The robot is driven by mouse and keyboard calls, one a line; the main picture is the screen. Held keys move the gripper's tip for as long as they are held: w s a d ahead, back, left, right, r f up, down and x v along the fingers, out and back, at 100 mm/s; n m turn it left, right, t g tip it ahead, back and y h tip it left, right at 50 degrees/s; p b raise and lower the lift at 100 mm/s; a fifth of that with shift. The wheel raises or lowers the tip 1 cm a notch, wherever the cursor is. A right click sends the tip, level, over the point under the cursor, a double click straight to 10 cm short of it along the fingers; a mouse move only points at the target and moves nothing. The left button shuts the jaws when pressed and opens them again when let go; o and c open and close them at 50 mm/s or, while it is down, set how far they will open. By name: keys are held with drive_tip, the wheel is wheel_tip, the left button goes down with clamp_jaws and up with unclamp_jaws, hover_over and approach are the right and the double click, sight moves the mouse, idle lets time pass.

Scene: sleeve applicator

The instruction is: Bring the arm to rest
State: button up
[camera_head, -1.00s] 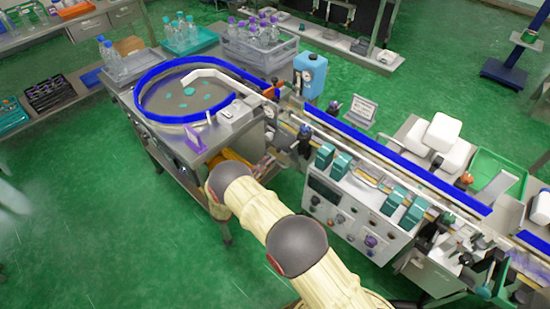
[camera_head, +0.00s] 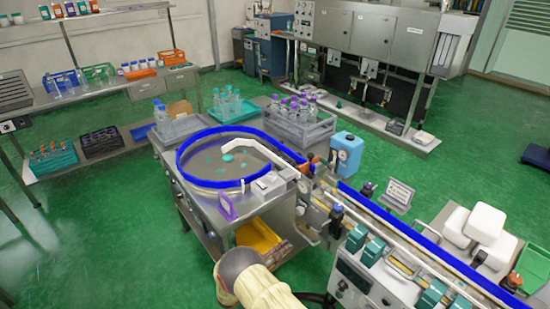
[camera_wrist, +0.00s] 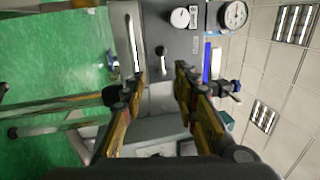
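My gripper (camera_wrist: 160,82) shows in the wrist view with its two fingers apart and nothing between them. Beyond the fingers is a grey machine face (camera_wrist: 165,42) with a dial and a lever; I see no contact with it. In the head view my arm (camera_head: 262,285) enters at the bottom centre, in front of the round-table machine. The gripper itself cannot be made out in the head view.
A round blue-rimmed turntable (camera_head: 212,184) stands beyond my arm, with a conveyor rail (camera_head: 445,258) running to the lower right. A crate of purple-capped bottles (camera_head: 325,128) stands behind it. Green floor (camera_head: 110,235) is clear on the left.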

drive_tip(key=s+d+f+m+g, duration=0.4)
drive_tip(key=s+d+f+m, duration=0.15)
drive_tip(key=f+m, duration=0.2)
drive_tip(key=s+d+r+m+g+y, duration=0.25)
drive_tip(key=s+r+m+g, duration=0.4)
drive_tip(key=s+m, duration=0.4)
drive_tip(key=s+d+r+m+t+y, duration=0.1)
drive_tip(key=s+r+m+y, duration=0.3)
drive_tip(key=r, duration=0.9)
drive_tip(key=s+d+r+m+t+y, duration=0.1)
drive_tip(key=s+r+m+t+y, duration=0.1)
drive_tip(key=s+r+m+y, duration=0.3)
drive_tip(key=s+d+r+m+t+y, duration=0.1)
drive_tip(key=s+r+m+y, duration=0.4)
drive_tip(key=s+r+m, duration=0.6)
wheel_tip(320, 180, up, 11)
drive_tip(key=d+m, duration=0.1)
drive_tip(key=m, duration=0.4)
drive_tip(key=shift+s+r, duration=0.15)
drive_tip(key=shift+s, duration=0.2)
